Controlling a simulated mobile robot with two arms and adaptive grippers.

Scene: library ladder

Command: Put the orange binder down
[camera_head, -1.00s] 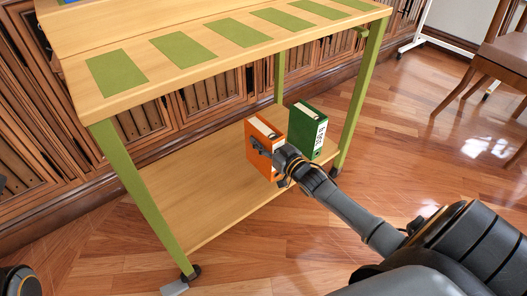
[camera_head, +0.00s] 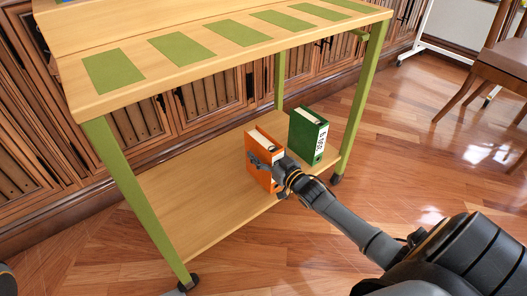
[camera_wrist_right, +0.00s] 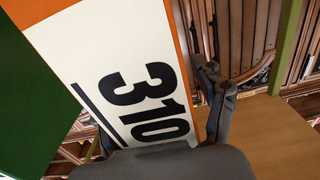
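The orange binder (camera_head: 262,142) stands upright at the lower shelf (camera_head: 215,196) of the cart, left of the green binder (camera_head: 307,134). Its base is at the shelf's front edge; I cannot tell if it bears on the board. My right gripper (camera_head: 268,163) is shut on its spine end, with one finger along its left side. In the right wrist view the orange binder's white label (camera_wrist_right: 125,80) reads 310, and a finger (camera_wrist_right: 215,100) lies along its right edge. The other finger is mostly hidden. My left gripper is not in view.
The shelf is bare left of the orange binder. The cart's wooden top (camera_head: 215,58) with green pads overhangs the shelf, and green legs (camera_head: 363,100) bound it. Carved wood panelling (camera_head: 210,97) stands behind. A chair (camera_head: 490,65) is at the far right.

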